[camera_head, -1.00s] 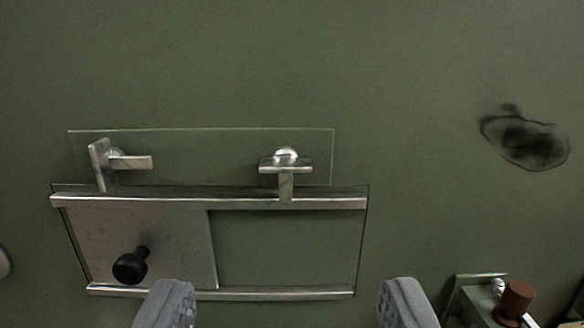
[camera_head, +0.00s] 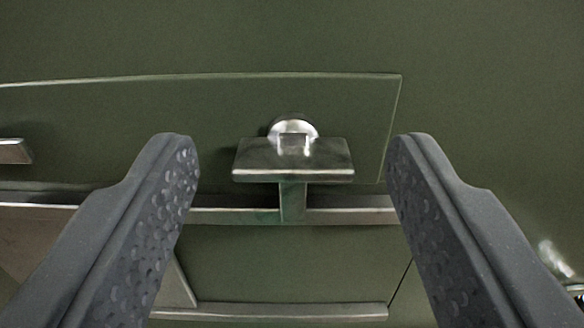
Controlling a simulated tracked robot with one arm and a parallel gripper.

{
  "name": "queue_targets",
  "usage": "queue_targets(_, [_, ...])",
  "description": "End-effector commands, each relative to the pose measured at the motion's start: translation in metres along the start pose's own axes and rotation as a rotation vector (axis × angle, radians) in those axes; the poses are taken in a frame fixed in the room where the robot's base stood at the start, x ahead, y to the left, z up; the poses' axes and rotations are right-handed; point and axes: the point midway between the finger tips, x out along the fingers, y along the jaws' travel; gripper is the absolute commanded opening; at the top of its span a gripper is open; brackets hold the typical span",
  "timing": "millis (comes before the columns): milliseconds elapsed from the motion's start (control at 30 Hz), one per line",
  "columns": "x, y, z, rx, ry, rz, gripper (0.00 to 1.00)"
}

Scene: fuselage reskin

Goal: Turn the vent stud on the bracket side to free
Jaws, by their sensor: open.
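A metal vent stud (camera_head: 293,160) with a T-shaped handle is at the middle of the view, on the right part of a thin-edged panel (camera_head: 200,115). Its flat crossbar lies level, and its stem points down across the upper rail (camera_head: 345,216). A bright round knob shows behind the crossbar. My gripper (camera_head: 292,145) is open, with one grey finger on each side of the stud and a clear gap to both ends of the crossbar. Part of a second stud (camera_head: 14,151) shows at the left edge. No bracket can be made out clearly.
Below the upper rail is a recessed opening with a lower rail (camera_head: 270,311). A light sliding plate (camera_head: 165,275) is partly hidden behind the left finger. A shiny piece (camera_head: 553,255) shows at the lower right edge. The green wall above is bare.

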Motion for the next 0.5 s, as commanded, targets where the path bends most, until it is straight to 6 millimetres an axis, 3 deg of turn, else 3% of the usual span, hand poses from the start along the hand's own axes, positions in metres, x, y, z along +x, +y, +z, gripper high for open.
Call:
queue_targets(33, [0.000, 0.000, 0.000, 0.000, -0.001, 0.001, 0.55])
queue_targets(200, [-0.001, 0.000, 0.001, -0.001, -0.002, 0.002, 0.10])
queue_targets(267, [-0.001, 0.000, 0.001, -0.001, -0.002, 0.002, 0.10])
queue_targets(300, [0.004, 0.008, 0.022, -0.028, 0.000, 0.019, 0.04])
queue_targets(333, [0.002, 0.006, 0.011, -0.010, -0.008, 0.008, 0.02])
queue_targets(500, [0.003, 0.006, 0.008, 0.003, -0.015, 0.009, 0.49])
